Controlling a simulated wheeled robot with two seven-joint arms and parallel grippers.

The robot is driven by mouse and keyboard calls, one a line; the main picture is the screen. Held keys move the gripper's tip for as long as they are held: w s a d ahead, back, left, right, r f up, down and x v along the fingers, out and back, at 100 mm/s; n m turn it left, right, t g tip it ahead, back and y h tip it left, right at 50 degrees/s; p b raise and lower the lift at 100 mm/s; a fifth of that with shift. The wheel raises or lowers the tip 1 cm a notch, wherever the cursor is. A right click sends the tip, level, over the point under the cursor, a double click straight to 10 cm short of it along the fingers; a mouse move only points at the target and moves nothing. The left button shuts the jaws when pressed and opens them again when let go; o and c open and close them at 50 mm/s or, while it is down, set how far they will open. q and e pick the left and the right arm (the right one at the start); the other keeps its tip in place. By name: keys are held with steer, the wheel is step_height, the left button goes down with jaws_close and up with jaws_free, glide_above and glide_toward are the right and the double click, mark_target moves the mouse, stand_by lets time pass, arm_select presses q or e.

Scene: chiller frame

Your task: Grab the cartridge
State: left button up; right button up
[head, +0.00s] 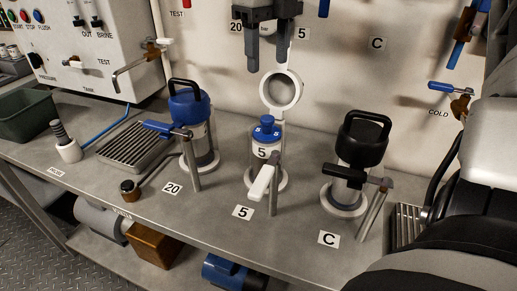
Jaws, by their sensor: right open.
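The middle cartridge (263,153) stands upright at the station marked 5. It is a pale cylinder with a 5 label and a blue top (267,129). A white ring (299,91) stands raised just behind and above it. My right gripper (268,62) is at the top centre, its two dark fingers pointing down and apart with nothing between them. In the picture it is above the cartridge, clear of its top. Its right finger overlaps the area above the ring; I cannot tell how near they are in depth. My left gripper is not in view.
A blue-topped canister (188,106) stands at station 20, a black-topped one (363,141) at station C. Both have black handles. A white lever (262,183) stands in front of the middle station. A drain tray (128,148) and green bin (26,115) are at left.

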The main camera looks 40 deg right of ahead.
glide_above(268, 117)
steer(key=f, duration=0.7)
steer(key=shift+w+d+f, duration=0.1)
steer(key=shift+d+f, duration=0.1)
steer(key=shift+f, duration=0.1)
steer(key=shift+a+f, duration=0.15)
steer(key=shift+f, duration=1.25)
steer(key=shift+a+f, duration=0.1)
steer(key=shift+f, duration=1.25)
jaws_close()
